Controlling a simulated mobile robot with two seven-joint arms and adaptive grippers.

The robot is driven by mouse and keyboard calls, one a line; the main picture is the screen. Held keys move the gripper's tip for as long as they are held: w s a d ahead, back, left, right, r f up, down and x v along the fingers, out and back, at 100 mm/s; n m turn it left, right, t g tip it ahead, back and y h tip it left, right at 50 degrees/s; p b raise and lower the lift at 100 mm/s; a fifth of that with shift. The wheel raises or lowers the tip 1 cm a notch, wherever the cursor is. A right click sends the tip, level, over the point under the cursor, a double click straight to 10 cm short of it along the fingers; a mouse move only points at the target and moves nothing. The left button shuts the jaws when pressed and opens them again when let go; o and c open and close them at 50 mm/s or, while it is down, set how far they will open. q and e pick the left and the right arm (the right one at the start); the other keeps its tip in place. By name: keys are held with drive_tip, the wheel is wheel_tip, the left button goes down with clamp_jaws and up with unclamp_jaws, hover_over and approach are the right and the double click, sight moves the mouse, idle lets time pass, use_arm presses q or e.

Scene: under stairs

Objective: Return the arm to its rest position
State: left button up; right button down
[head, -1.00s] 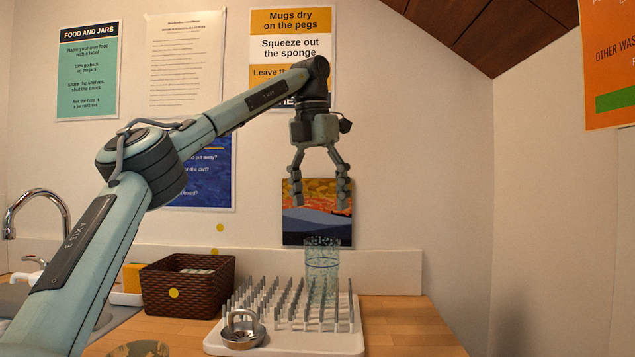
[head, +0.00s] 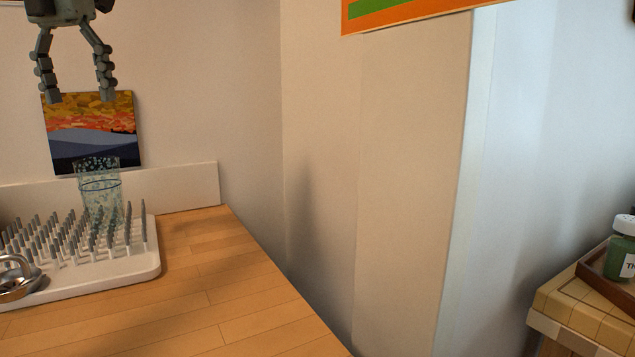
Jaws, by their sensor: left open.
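My left gripper (head: 78,96) hangs at the top left of the head view, fingers pointing down and spread apart. It is open and nothing shows between its fingers. It is above a clear speckled glass (head: 100,196), in front of the wall and a small painting (head: 92,138). The glass stands upright on the white peg rack (head: 140,262), among or behind its pegs. The rest of my left arm is cut off by the frame. My right gripper is not in view.
A metal strainer-like item (head: 16,280) is at the rack's front left. The wooden counter (head: 220,290) is bare right of the rack. A wall corner stands beyond it. At far right, a tiled ledge (head: 585,318) holds a wooden tray (head: 596,264) with a green jar (head: 622,252).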

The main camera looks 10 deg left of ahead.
use_arm(q)
wheel_tip(320, 180, down, 10)
drive_tip(key=w, duration=0.1)
drive_tip(key=shift+w+f, duration=0.2)
drive_tip(key=shift+f, duration=0.05)
idle(0.5)
drive_tip(key=shift+a, duration=0.1)
drive_tip(key=shift+f, duration=0.1)
